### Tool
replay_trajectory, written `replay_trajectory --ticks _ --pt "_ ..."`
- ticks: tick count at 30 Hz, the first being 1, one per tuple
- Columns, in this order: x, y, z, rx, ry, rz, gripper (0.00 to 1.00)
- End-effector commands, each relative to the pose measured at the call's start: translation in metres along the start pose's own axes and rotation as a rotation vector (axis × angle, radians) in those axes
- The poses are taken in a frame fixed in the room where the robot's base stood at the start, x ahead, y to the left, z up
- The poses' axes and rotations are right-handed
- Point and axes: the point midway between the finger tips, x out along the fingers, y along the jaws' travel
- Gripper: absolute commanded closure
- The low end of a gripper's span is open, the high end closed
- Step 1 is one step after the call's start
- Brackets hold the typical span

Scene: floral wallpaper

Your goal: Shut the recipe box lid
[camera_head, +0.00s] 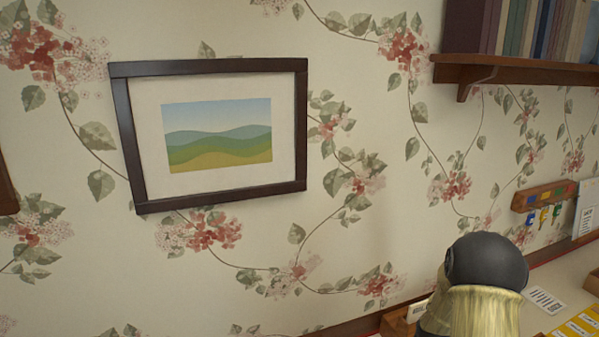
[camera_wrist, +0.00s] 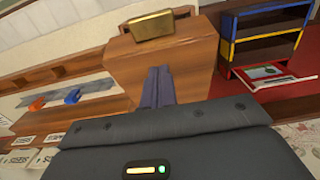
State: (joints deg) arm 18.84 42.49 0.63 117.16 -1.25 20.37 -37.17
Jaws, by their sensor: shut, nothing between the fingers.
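In the wrist view, a brown wooden box-like body (camera_wrist: 190,62) with a brass-coloured plate (camera_wrist: 154,25) stands just beyond my fingers. It may be the recipe box, but I cannot tell its lid or how far it is open. My gripper (camera_wrist: 157,72) is shut and empty, its dark fingers pointing at the wooden face. I cannot tell whether they touch it. The head view does not show my gripper clearly. A small wooden holder (camera_head: 394,323) shows there at the bottom, partly hidden by a dark rounded part.
White packets marked "SEEDS" (camera_wrist: 40,158) lie at lower left in the wrist view. A dark shelf unit (camera_wrist: 262,47) with coloured edges and a pulled-out tray (camera_wrist: 270,74) stands at right. In the head view, a framed picture (camera_head: 292,130), bookshelf (camera_head: 510,71) and key rack (camera_head: 545,195) are on the wall.

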Motion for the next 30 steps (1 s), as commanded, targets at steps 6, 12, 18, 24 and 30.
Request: replay_trajectory --ticks 6,12,18,24,30 --pt "0.011 0.0 0.0 0.0 0.0 0.0 1.0" --pt "0.019 0.0 0.0 0.0 0.0 0.0 1.0" --pt "0.027 0.0 0.0 0.0 0.0 0.0 1.0" --pt "0.035 0.0 0.0 0.0 0.0 0.0 1.0" --pt "0.043 0.0 0.0 0.0 0.0 0.0 1.0"
